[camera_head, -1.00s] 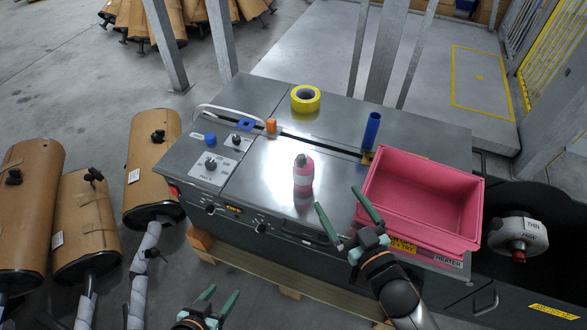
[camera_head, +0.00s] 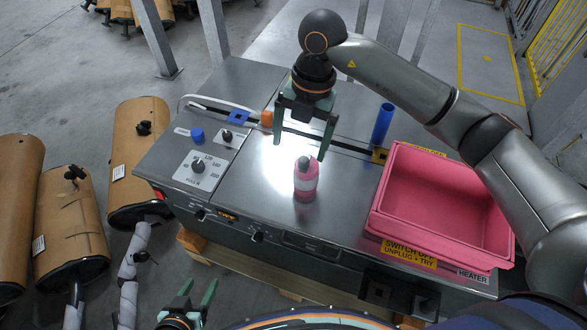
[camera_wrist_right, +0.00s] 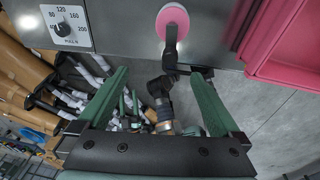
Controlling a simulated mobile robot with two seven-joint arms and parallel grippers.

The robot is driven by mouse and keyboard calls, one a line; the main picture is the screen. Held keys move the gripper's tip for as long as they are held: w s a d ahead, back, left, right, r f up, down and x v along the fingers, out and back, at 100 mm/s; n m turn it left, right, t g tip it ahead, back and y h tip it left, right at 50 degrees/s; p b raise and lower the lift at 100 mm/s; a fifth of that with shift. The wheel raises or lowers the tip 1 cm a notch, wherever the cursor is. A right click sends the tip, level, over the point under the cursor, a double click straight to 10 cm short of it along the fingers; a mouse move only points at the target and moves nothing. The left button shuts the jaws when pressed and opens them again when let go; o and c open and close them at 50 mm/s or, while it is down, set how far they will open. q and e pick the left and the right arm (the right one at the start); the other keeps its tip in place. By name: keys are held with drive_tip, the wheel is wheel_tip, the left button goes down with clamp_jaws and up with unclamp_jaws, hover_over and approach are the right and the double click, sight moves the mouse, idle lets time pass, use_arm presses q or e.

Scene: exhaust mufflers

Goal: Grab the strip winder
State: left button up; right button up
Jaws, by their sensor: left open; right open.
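I cannot tell for certain which thing is the strip winder. My right gripper (camera_head: 301,148) is open and empty, fingers pointing down over the machine top just behind the bottle. In the right wrist view the pink bottle (camera_wrist_right: 172,22) lies beyond the open right fingers (camera_wrist_right: 162,74). My left gripper (camera_head: 199,284) is open and empty in front of the machine, at the bottom edge.
A pink crate (camera_head: 440,248) stands on the machine's right end. Knobs (camera_head: 196,165) and a white strip (camera_head: 207,98) are on the left end. Brown mufflers (camera_head: 140,165) stand at the left. The machine top left of the bottle is clear.

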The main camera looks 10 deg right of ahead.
sight(310, 158)
drive_tip(key=w+d, duration=0.1)
drive_tip(key=w+d+r+h, duration=0.1)
drive_tip(key=d, duration=0.1)
drive_tip(key=shift+w+m+t+h, duration=0.1)
drive_tip(key=shift+m+t+h, duration=0.2)
drive_tip(key=shift+m+t, duration=0.1)
wheel_tip(310, 158, down, 6)
drive_tip(key=shift+f, duration=0.1)
drive_tip(key=shift+w+a+f, duration=0.1)
drive_tip(key=shift+a+f, duration=0.05)
drive_tip(key=shift+f, duration=1.35)
drive_tip(key=shift+w+a+f, duration=0.1)
drive_tip(key=shift+a+f, duration=0.05)
drive_tip(key=shift+f, duration=1.3)
drive_tip(key=shift+c, duration=0.4)
clamp_jaws()
